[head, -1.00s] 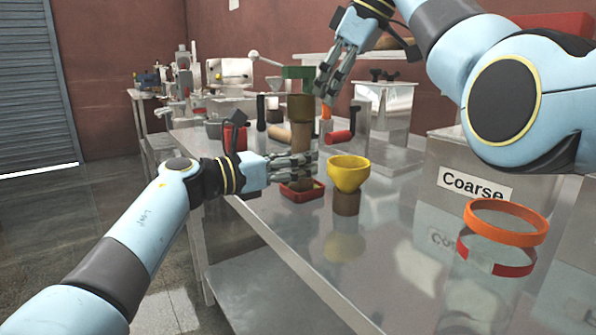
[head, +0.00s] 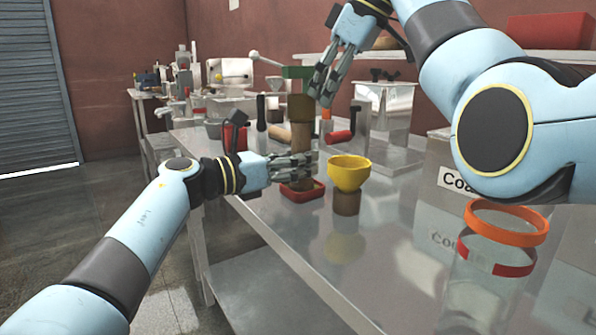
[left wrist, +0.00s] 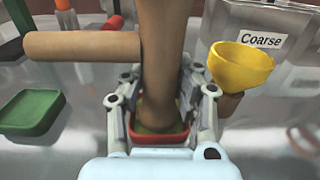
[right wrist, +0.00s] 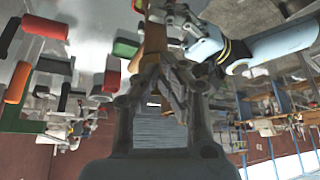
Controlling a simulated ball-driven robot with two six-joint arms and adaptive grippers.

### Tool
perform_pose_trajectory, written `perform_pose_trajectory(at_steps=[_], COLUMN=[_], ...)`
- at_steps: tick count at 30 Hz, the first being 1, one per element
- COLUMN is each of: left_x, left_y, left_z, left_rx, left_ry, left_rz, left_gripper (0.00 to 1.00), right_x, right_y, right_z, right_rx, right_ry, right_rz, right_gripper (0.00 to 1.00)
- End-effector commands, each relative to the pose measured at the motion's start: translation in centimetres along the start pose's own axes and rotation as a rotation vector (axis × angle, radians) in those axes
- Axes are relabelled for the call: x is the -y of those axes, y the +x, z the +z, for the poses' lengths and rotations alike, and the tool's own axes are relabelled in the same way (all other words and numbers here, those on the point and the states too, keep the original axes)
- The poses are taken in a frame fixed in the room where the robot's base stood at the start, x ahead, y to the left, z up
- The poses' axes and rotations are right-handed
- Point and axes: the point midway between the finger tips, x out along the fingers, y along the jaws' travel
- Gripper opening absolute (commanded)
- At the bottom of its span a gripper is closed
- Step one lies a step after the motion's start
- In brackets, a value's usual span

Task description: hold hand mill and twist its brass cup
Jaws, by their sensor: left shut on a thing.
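The hand mill (head: 300,140) stands upright above the steel table as a tall brown wooden body. It fills the upper middle of the left wrist view (left wrist: 162,60). The cup at its top (head: 300,107) is a darker brown, under a green piece. My left gripper (head: 303,164) is shut around the mill's lower body, with a finger on each side in the left wrist view (left wrist: 163,112). My right gripper (head: 323,98) points down just right of the cup. In the right wrist view its fingers (right wrist: 160,68) are close together near the mill; their grip is unclear.
A red tray (head: 302,192) lies under the mill. A yellow funnel (head: 349,172) on a brown base stands close right. An orange ring (head: 507,222) sits on a clear jar at front right. Tools crowd the table behind; its front middle is clear.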

Motion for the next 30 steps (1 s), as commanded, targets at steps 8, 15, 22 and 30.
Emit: perform_pose_trajectory(at_steps=[8,15,22,30], left_x=[0.0,0.0,0.0,0.0], left_y=[0.0,0.0,0.0,0.0], left_z=[0.0,0.0,0.0,0.0], left_rx=[0.001,0.001,0.001,0.000], left_ry=[0.000,0.000,0.000,0.000], left_rz=[0.000,0.000,0.000,0.000], left_gripper=[0.00,0.00,0.00,0.00], right_x=[0.7,1.0,1.0,-0.1], right_y=[0.1,0.1,0.1,-1.6], right_z=[-0.2,-0.3,-0.3,-1.2], right_rx=[-0.001,-0.001,-0.001,0.001], right_ry=[-0.001,-0.001,-0.001,-0.004], right_rz=[0.001,0.001,0.001,0.006], right_gripper=[0.00,0.00,0.00,0.00])
